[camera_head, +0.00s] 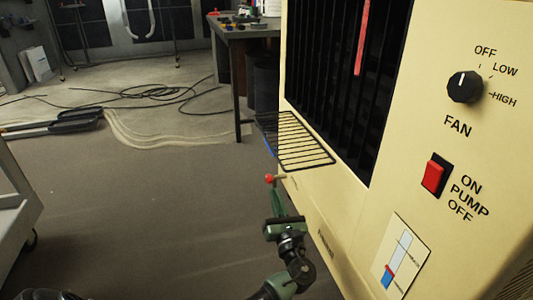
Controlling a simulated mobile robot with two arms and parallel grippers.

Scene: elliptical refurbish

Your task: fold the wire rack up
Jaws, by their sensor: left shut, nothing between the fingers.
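The black wire rack (304,146) sticks out from the front of the cream-coloured cooler (350,225), just below its dark louvred grille. It lies about level, with its bars showing as a grid and its outer edge toward the left. My left gripper (275,183) is below the rack, near its lower left edge, pointing up. Its green fingers are shut with nothing between them. A small red tip and a short pale piece show at the fingertips; I cannot tell whether they touch the rack. My right gripper is not in view.
The cooler front carries a black fan knob (464,87), a red pump switch (435,175) and a slider (399,258). A workbench (246,30) stands behind. Black cables (150,92) lie on the floor, and a grey cart (17,205) is at the left. Floor between is clear.

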